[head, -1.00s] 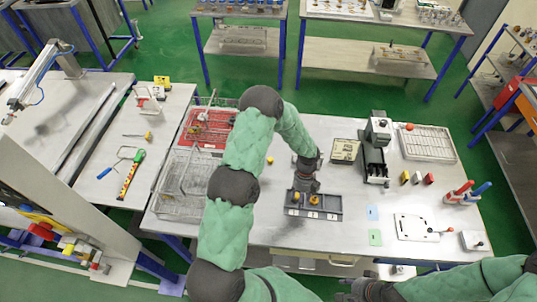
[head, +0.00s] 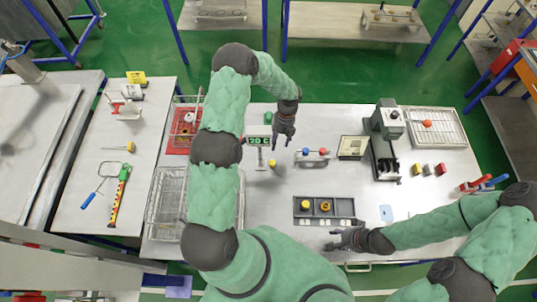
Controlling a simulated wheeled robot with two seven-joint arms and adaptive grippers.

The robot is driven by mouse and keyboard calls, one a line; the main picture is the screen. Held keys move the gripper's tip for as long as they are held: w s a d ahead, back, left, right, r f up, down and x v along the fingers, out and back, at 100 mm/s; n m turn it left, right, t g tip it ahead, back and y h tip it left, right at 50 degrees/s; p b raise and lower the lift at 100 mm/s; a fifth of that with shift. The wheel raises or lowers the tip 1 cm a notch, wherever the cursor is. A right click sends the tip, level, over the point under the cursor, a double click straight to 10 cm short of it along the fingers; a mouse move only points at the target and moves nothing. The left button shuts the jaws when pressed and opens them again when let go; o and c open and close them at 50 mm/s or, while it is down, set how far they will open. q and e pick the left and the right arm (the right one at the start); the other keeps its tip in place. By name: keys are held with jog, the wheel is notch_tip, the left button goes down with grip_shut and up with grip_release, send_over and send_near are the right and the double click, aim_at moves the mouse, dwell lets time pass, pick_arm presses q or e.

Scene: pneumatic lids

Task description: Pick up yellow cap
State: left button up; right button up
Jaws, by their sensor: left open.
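A small yellow cap (head: 272,163) stands alone on the bench. My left gripper (head: 281,141) is open and empty, just behind and a little right of this cap, with its fingers pointing down. A yellow piece (head: 305,205) and an orange-yellow ring-like piece (head: 325,207) sit in separate compartments of a dark grey tray (head: 345,208) at the bench's front. My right gripper (head: 336,241) is in front of the tray, near the bench's front edge. Its fingers are too small and dark to judge.
Wire baskets (head: 165,200) line the left side. A dark grey machine (head: 385,150) stands at the right.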

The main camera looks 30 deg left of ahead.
aim_at(273, 162)
pick_arm(q)
jog(key=x, duration=0.4)
jog(key=shift+s+d+f+p, duration=0.1)
jog(key=shift+s+f+p, duration=0.1)
jog(key=shift+p, duration=0.2)
jog(key=shift+s+f, duration=0.1)
jog(key=shift+f, duration=0.4)
jog(key=p+x, duration=0.1)
jog(key=x, duration=0.1)
jog(key=s+p+x, duration=0.1)
jog(key=x, duration=0.1)
jog(key=shift+s+f, duration=0.1)
jog(key=shift+f, duration=0.35)
jog(key=c, duration=0.8)
